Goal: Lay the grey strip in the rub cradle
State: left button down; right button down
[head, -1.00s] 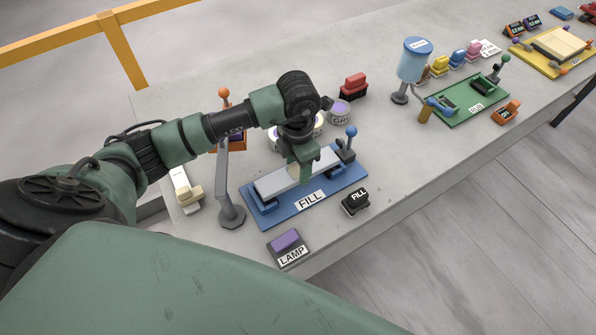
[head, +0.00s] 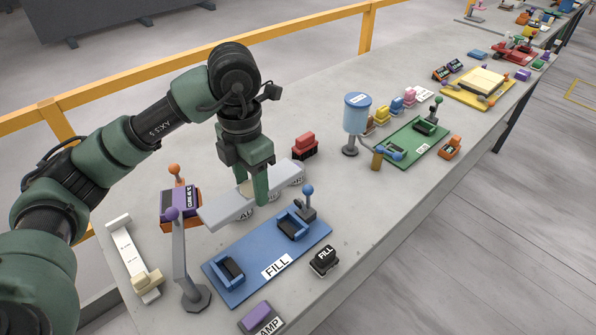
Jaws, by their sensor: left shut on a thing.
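The grey strip (head: 225,207) is a long flat bar held in the air above the back edge of the blue FILL cradle (head: 250,258). My left gripper (head: 255,196) is shut on the strip near its middle, and the fingers hide part of it. The blue cradle is empty, its two end holders bare. A green cradle (head: 410,143) with two holders and a dark green lever knob stands further right and is empty. Its small label is hard to read; it may be the rub cradle. My right gripper is not in view.
A blue canister on a stand (head: 357,115) rises left of the green cradle. A purple-knobbed lamp post (head: 180,260) stands front left. A red stamp (head: 305,145) sits behind the strip. A black FILL block (head: 323,260) lies near the front edge.

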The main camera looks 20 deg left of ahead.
aim_at(410, 138)
jog(key=i+l+z, duration=0.1)
jog(key=i+l, duration=0.2)
jog(key=i+l+z, duration=0.1)
jog(key=i+l, duration=0.15)
jog(key=i, duration=0.3)
jog(key=i+l+z, duration=0.1)
jog(key=i, duration=0.3)
jog(key=i+l, duration=0.3)
jog(key=i, duration=0.15)
jog(key=z, duration=0.05)
